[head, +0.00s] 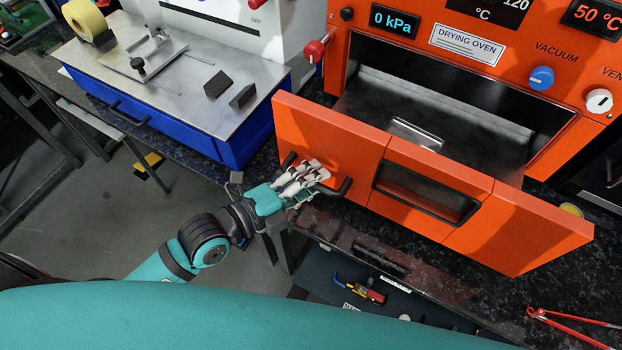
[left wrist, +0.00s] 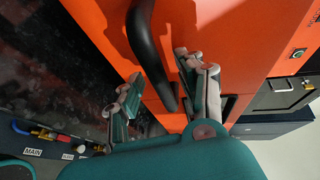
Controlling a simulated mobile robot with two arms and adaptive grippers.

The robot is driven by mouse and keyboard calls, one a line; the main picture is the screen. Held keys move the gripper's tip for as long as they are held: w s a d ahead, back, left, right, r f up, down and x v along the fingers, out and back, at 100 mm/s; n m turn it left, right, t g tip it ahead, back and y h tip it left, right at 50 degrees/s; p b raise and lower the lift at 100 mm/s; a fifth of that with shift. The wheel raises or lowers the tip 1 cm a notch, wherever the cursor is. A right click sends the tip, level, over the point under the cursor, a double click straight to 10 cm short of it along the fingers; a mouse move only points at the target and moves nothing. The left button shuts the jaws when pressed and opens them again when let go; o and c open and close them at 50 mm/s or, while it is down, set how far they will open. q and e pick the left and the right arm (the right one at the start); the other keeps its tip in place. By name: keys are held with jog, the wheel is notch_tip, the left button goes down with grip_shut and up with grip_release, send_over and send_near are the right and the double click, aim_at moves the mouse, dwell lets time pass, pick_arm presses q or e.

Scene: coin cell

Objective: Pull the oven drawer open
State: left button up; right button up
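The orange oven drawer (head: 330,144) stands out from the drying oven (head: 362,48) in the head view, showing its dark interior. A small metal tray (head: 416,134) lies inside it. A black bar handle (head: 340,190) is on the left part of the drawer front. My left gripper (head: 303,181) is at this handle. In the left wrist view the handle (left wrist: 150,50) runs between the two fingers of the left gripper (left wrist: 162,90). The fingers are apart, with visible gaps beside the bar, so the gripper is open around it. My right gripper is not in view.
A blue-sided machine with a metal top (head: 190,95) stands left of the oven. A dark speckled counter (head: 490,290) lies under the drawer. Red-handled pliers (head: 565,318) lie at the lower right. Below the counter edge is a dark panel with coloured valves (head: 360,288).

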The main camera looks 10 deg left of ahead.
pick_arm(q)
jog(key=v, duration=1.2)
jog(key=shift+a, duration=0.1)
dwell(0.5)
jog(key=w+a+f+n+y, duration=0.2)
jog(key=a+f+n+y, duration=0.15)
jog(key=a+f, duration=0.45)
jog(key=w+a+f+n+y, duration=0.1)
jog(key=a+f+n+y, duration=0.25)
jog(key=f, duration=0.85)
jog(key=s+a+f+n+g+y, duration=0.1)
jog(key=s+a+f+n+g, duration=0.2)
jog(key=f, duration=0.5)
jog(key=s+a+f+n+y, duration=0.2)
jog(key=a+f+n, duration=0.15)
jog(key=f, duration=0.55)
jog(key=s+d+f+n+g, duration=0.4)
jog(key=s+d+f, duration=0.1)
jog(key=s+f, duration=0.4)
jog(key=s+d+f+n+g, duration=0.4)
jog(key=s+f+n, duration=0.1)
jog(key=s+f, duration=0.5)
jog(key=shift+s+d, duration=0.35)
jog(key=shift+s, duration=0.6)
